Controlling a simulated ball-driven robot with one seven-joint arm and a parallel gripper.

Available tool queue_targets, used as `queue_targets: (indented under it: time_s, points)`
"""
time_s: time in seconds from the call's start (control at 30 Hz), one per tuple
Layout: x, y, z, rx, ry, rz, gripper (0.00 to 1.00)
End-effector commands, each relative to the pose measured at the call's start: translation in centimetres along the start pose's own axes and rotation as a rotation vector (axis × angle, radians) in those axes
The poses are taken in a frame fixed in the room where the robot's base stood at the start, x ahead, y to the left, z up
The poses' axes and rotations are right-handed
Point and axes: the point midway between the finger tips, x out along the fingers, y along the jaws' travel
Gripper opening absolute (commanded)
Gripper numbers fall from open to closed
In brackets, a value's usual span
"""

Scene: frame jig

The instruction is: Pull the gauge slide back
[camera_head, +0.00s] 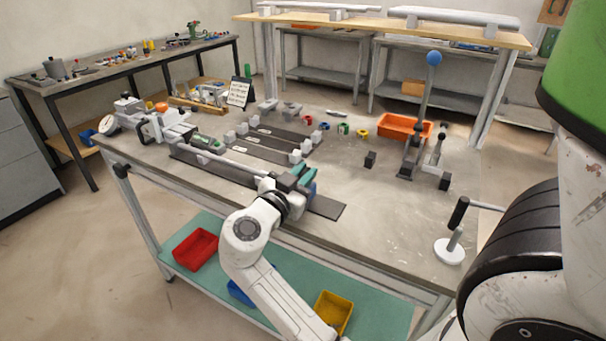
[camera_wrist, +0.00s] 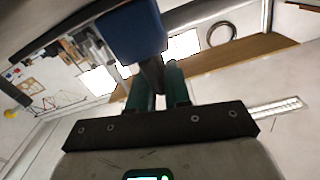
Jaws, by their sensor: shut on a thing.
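The gauge slide, with its blue block (camera_head: 309,188), sits near the right end of a long dark rail (camera_head: 327,207) along the bench's front edge. My gripper (camera_head: 302,172) is at the slide, its teal fingers close above the blue part. In the wrist view the teal fingers of my gripper (camera_wrist: 158,88) are closed on a dark stem below the blue block (camera_wrist: 134,32). The stem's lower end is hidden between the fingers. A round white dial (camera_head: 110,123) stands at the rail's left end.
Shorter dark rails with grey blocks (camera_head: 275,138) lie just behind. An orange tray (camera_head: 404,127) and an upright lever with a blue ball (camera_head: 433,58) stand farther back. A black-handled crank (camera_head: 457,214) is at the right. The bench's front middle-right is clear.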

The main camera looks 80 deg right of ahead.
Motion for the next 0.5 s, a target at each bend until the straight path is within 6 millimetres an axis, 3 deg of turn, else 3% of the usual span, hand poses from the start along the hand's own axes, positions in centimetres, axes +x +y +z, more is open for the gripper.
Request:
queue_targets:
  time_s: [0.3, 0.5]
  points:
    - [-0.1, 4.7, -0.7, 0.008, 0.002, -0.003, 0.0]
    - [0.0, 6.5, -1.4, 0.005, 0.004, -0.002, 0.0]
